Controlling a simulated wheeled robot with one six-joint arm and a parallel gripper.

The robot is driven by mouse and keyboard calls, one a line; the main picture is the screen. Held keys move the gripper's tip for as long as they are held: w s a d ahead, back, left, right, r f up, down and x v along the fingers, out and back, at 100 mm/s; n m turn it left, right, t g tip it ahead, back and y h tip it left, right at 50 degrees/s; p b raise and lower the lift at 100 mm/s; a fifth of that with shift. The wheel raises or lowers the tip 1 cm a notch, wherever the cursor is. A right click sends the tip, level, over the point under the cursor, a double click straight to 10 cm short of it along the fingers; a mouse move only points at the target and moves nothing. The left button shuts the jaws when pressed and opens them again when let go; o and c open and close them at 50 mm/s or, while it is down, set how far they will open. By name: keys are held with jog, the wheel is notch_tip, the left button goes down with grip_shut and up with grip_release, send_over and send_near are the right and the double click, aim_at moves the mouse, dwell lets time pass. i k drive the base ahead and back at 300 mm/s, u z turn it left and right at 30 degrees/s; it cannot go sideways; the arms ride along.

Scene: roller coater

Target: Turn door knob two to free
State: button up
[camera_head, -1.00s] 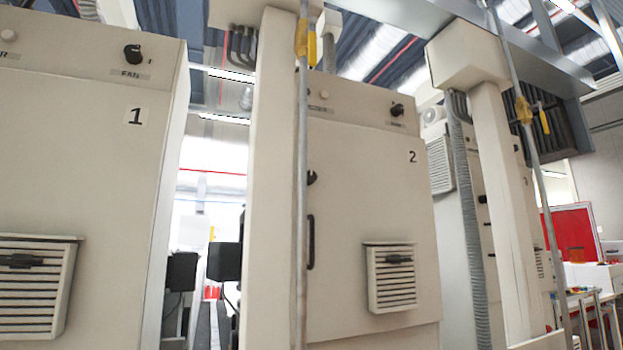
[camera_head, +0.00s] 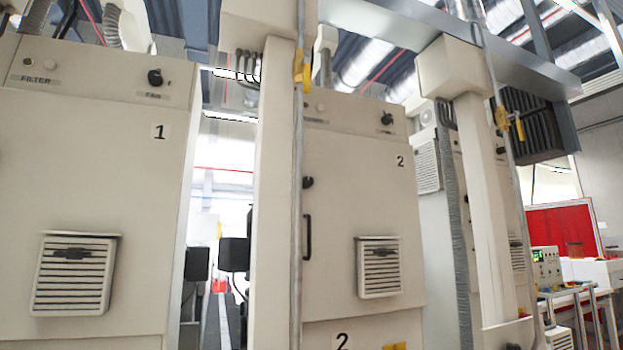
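Cabinet two (camera_head: 345,220) is a beige cabinet with a "2" label at its upper right, just right of the middle of the head view. Its black door knob (camera_head: 308,183) sits at the door's left edge, above a black vertical handle (camera_head: 307,238). The knob is small, and I cannot tell its turn position. A black fan knob (camera_head: 387,118) is on the panel above the door. My gripper is not in view.
A beige column (camera_head: 270,190) and a grey pipe (camera_head: 299,200) with a yellow valve handle stand just left of knob two. Cabinet one (camera_head: 90,150) fills the left. Another column (camera_head: 478,190) stands right. A red panel (camera_head: 562,232) and benches are at far right.

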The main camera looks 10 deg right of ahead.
aim_at(308, 182)
jog(key=u, duration=1.15)
jog(key=i, duration=0.5)
jog(key=z, duration=0.9)
